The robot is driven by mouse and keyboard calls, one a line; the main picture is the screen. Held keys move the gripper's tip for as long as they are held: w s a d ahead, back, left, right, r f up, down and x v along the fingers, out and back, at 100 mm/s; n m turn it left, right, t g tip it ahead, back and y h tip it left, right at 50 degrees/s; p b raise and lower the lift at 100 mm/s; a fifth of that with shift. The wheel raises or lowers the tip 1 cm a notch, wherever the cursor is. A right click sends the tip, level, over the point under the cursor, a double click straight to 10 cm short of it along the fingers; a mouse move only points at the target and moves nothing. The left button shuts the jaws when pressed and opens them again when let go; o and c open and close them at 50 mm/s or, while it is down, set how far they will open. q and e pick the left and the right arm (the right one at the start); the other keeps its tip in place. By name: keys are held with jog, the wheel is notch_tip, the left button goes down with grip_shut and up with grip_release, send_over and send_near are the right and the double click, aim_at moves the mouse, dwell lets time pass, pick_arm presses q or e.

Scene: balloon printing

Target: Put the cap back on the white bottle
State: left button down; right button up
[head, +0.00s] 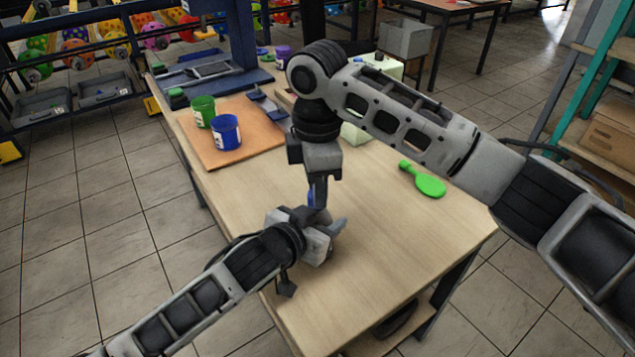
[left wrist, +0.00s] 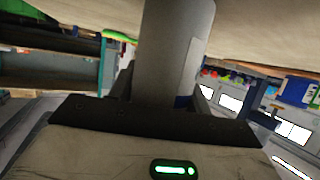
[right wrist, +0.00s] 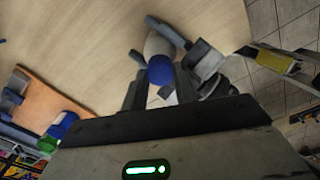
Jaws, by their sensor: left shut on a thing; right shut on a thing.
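The white bottle (left wrist: 172,50) is gripped by my left gripper (head: 332,228), which is shut on it over the table. The bottle also shows below the cap in the right wrist view (right wrist: 157,45). My right gripper (head: 317,192) points down from above and is shut on the blue cap (right wrist: 160,70). In the right wrist view the cap lines up over the bottle's top end; whether it touches the bottle I cannot tell. A small blue patch of the cap shows between the grippers in the head view (head: 310,199).
The wooden table (head: 390,240) is clear at its front. A green paddle (head: 428,184) lies on the right. A green cup (head: 203,110) and a blue cup (head: 226,132) stand on an orange-brown board (head: 205,150). A pale box (head: 383,65) is behind my right arm.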

jog(key=shift+m, duration=0.7)
jog(key=o, duration=1.1)
jog(key=shift+s, duration=0.1)
jog(key=shift+r, duration=2.3)
jog(key=shift+c, duration=0.4)
